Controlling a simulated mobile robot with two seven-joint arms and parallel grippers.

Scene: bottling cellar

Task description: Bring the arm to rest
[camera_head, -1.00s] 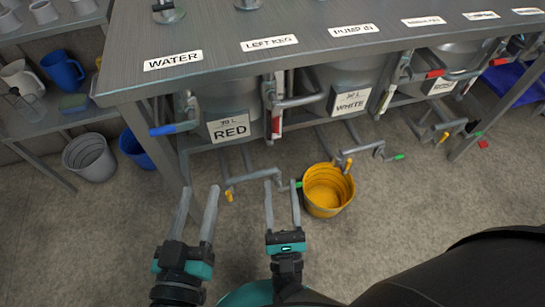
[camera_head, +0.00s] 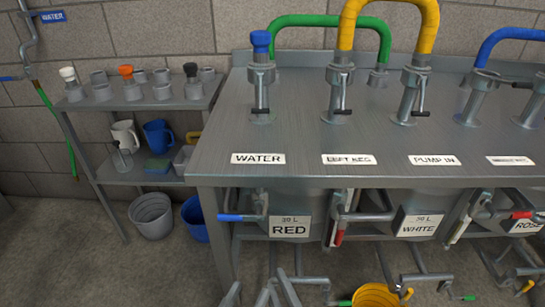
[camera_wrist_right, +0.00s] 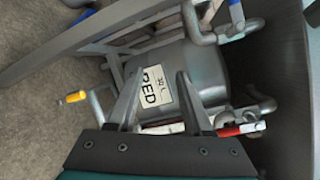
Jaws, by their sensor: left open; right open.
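Behind these fingers is the keg with the RED label (camera_wrist_right: 152,87), which lies sideways in that view.
The steel bench (camera_head: 300,130) carries taps and coloured hoses. Under it are kegs labelled RED (camera_head: 290,228) and WHITE (camera_head: 419,226), with valves and pipes. A yellow bucket (camera_head: 376,296) is on the floor. A shelf (camera_head: 135,176) with jugs stands left, with a grey bucket (camera_head: 151,215) below.

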